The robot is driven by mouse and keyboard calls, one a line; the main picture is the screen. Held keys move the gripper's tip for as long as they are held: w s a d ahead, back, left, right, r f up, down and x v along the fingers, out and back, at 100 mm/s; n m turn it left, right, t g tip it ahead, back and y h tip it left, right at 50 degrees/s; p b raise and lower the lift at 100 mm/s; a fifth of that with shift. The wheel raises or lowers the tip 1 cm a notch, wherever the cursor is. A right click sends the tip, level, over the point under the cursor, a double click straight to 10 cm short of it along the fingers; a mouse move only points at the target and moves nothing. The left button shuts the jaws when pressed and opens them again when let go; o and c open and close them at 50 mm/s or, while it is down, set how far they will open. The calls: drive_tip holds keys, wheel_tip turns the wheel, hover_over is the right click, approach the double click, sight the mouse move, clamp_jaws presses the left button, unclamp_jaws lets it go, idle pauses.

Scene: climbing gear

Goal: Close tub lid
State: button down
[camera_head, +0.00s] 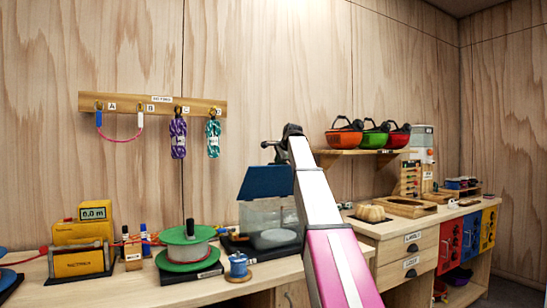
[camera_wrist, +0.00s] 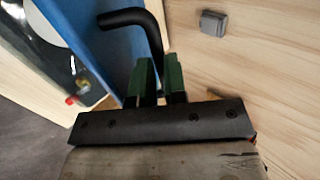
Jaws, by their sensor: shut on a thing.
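The clear tub (camera_head: 268,218) stands on the bench left of my arm, with a pale round thing inside. Its blue lid (camera_head: 265,182) is raised and tilted up above the tub. In the wrist view the blue lid (camera_wrist: 90,45) fills the upper left, with a bent black handle (camera_wrist: 130,17) beside it. My gripper (camera_wrist: 158,75) has green-tipped fingers shut on this handle. In the head view my gripper (camera_head: 277,150) is at the lid's upper edge, small and dark. My arm hides the tub's right side.
A green-flanged spool (camera_head: 188,250) and a small blue spool (camera_head: 238,266) stand left of the tub. A yellow meter (camera_head: 82,235) is further left. Helmets (camera_head: 374,136) sit on a wall shelf at right. A wooden tray (camera_head: 405,207) lies on the right bench.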

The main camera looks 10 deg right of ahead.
drive_tip(key=s+d+f+t+y, duration=0.1)
drive_tip(key=s+f+t, duration=0.2)
drive_tip(key=s+f, duration=0.2)
drive_tip(key=s+d+f+t, duration=0.2)
drive_tip(key=s+f, duration=0.3)
drive_tip(key=f, duration=0.6)
drive_tip(key=shift+t+y, duration=0.4)
drive_tip(key=shift+s+d+f, duration=0.1)
drive_tip(key=shift+s+f, duration=0.05)
drive_tip(key=c, duration=1.2)
unclamp_jaws()
drive_tip(key=shift+f, duration=0.1)
drive_tip(key=shift+o, duration=0.2)
drive_tip(key=v, duration=1)
drive_tip(key=shift+s+d+r, duration=0.15)
drive_tip(key=shift+s+r, duration=0.1)
drive_tip(key=shift+s, duration=0.05)
